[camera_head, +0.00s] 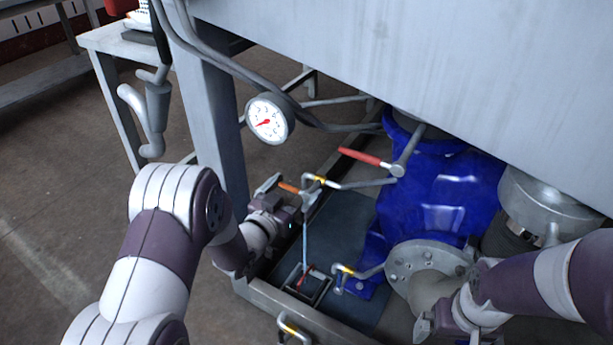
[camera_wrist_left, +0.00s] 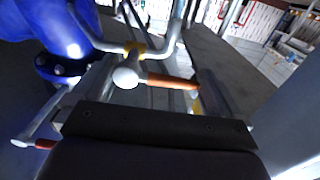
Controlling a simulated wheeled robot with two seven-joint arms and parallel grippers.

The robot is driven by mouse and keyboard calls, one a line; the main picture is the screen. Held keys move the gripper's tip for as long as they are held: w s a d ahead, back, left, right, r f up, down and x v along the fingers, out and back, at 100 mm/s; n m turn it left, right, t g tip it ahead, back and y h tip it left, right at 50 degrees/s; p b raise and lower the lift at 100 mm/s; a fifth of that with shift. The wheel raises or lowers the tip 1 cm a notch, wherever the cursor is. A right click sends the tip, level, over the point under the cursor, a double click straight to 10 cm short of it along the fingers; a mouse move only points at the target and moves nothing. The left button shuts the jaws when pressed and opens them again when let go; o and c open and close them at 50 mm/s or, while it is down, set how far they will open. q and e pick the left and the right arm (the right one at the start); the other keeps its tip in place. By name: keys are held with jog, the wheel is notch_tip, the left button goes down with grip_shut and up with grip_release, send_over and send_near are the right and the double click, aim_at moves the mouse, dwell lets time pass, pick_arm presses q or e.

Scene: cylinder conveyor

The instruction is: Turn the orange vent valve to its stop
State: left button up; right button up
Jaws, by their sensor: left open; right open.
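The orange vent valve handle (camera_head: 288,187) sits on a thin pipe with a yellow collar, left of the blue pump body. In the left wrist view the orange handle (camera_wrist_left: 172,82) lies roughly level, running right from a round grey hub (camera_wrist_left: 127,76). My left gripper (camera_head: 288,193) is open at the handle, with one finger on each side of it. In the left wrist view the fingers of my left gripper (camera_wrist_left: 150,95) stand left and right of the handle; I cannot tell whether they touch it. My right gripper (camera_head: 428,322) is low in the head view, near the flanged pipe, partly hidden.
A red-handled lever (camera_head: 365,157) and the blue pump body (camera_head: 440,185) are right of the valve. A dial gauge (camera_head: 269,120) hangs above it. A lower yellow-collared pipe fitting (camera_head: 344,271) and a frame edge (camera_head: 262,293) lie below. A grey panel (camera_head: 420,55) overhangs the area.

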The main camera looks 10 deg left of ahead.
pick_arm(q)
jog(key=shift+w+d, duration=0.1)
jog(key=shift+w, duration=0.15)
pick_arm(e)
jog(key=shift+w+d, duration=0.15)
jog(key=shift+w, duration=0.25)
